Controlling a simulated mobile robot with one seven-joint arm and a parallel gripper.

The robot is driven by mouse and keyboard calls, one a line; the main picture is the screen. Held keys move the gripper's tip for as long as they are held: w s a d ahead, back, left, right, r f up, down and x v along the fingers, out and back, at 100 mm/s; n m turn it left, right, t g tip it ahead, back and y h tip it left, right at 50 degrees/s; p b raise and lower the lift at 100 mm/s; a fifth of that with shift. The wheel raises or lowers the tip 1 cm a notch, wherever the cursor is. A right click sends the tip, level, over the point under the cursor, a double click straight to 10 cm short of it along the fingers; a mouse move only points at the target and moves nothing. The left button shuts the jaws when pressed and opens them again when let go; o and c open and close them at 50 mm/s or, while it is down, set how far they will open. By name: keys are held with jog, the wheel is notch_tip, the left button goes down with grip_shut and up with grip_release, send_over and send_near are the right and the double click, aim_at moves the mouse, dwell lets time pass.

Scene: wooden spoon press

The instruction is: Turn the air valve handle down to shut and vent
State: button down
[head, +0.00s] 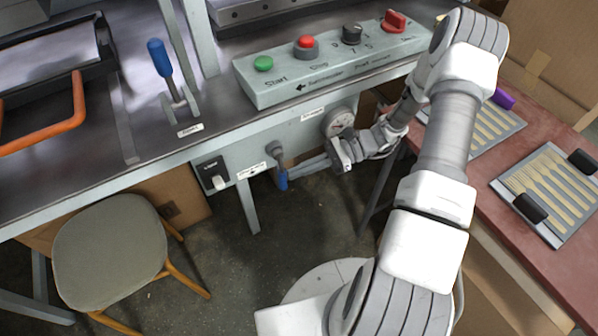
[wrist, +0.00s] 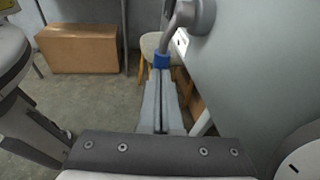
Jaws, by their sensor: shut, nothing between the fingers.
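The air valve handle (head: 283,180) is a grey lever with a blue grip, on the front panel below the bench edge. It hangs down from its grey pivot (head: 274,149). In the wrist view the blue grip (wrist: 161,60) and its bent grey stem (wrist: 172,30) show just beyond my fingertips. My gripper (head: 298,171) is shut and empty, reaching in from the right at the handle. Its fingers in the wrist view (wrist: 160,80) lie side by side, pointing at the blue grip. I cannot tell whether they touch it.
A round gauge (head: 339,122) sits on the panel close to my wrist. A switch box (head: 212,174) is left of the valve. Above are a control box (head: 330,62) and another blue-handled lever (head: 160,57). A stool (head: 112,245) stands at lower left.

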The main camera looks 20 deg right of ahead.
aim_at(284, 168)
notch_tip(284, 168, up, 3)
jog(key=shift+a+r+p, duration=0.15)
jog(key=shift+r+p, duration=0.05)
jog(key=shift+p, duration=0.15)
jog(key=s+d+r+p, duration=0.1)
jog(key=s+d+r, duration=0.1)
jog(key=d, duration=0.3)
jog(key=s+d+r+p, duration=0.1)
jog(key=s+d+r, duration=0.2)
jog(key=d, duration=0.2)
jog(key=shift+s+d+r, duration=0.25)
jog(key=shift+s+r, duration=0.05)
jog(key=shift+r, duration=0.1)
jog(key=s+a+r+n+t+h+p, duration=0.1)
jog(key=a+r+n+h, duration=0.3)
jog(key=r+n+h, duration=0.45)
jog(key=s+a+r+n+t+h, duration=0.1)
jog(key=a+r+n+h, duration=0.3)
jog(key=r, duration=0.7)
jog(key=s+r+n+t+h, duration=0.3)
jog(key=s+r+n+t, duration=0.15)
jog(key=s, duration=0.25)
notch_tip(284, 168, up, 15)
jog(key=p, duration=1.4)
jog(key=shift+s+a+r+p, duration=0.15)
jog(key=shift+a+p, duration=0.2)
jog(key=shift+a, duration=0.05)
